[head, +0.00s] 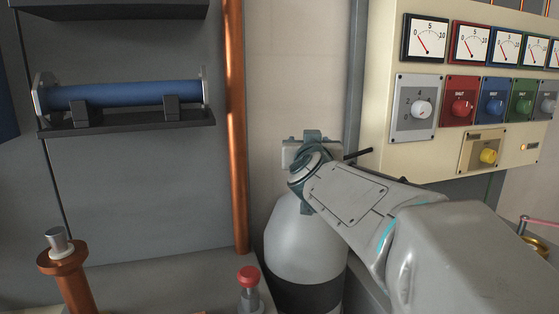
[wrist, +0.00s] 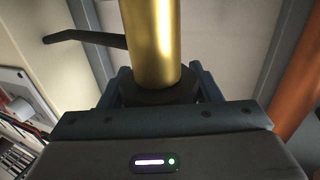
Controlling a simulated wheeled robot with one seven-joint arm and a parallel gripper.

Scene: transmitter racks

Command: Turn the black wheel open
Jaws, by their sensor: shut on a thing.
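The black wheel (wrist: 150,97) shows in the wrist view as a dark ring at the base of a brass cylinder (wrist: 152,42). It sits between the two blue-grey fingers of my gripper (wrist: 160,88), which is shut on it. Part of the wheel is hidden by the cylinder and the gripper body. In the head view my gripper (head: 305,158) is at the top of a grey tank (head: 300,245), and my arm hides the wheel there. A black lever (head: 358,153) sticks out to the right; it also shows in the wrist view (wrist: 88,39).
A copper pipe (head: 235,125) runs upright left of the tank. A cream panel with gauges and coloured knobs (head: 385,130) is to the right. A red-topped post (head: 249,280) stands low in front. A shelf with a blue cylinder (head: 125,95) is at left.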

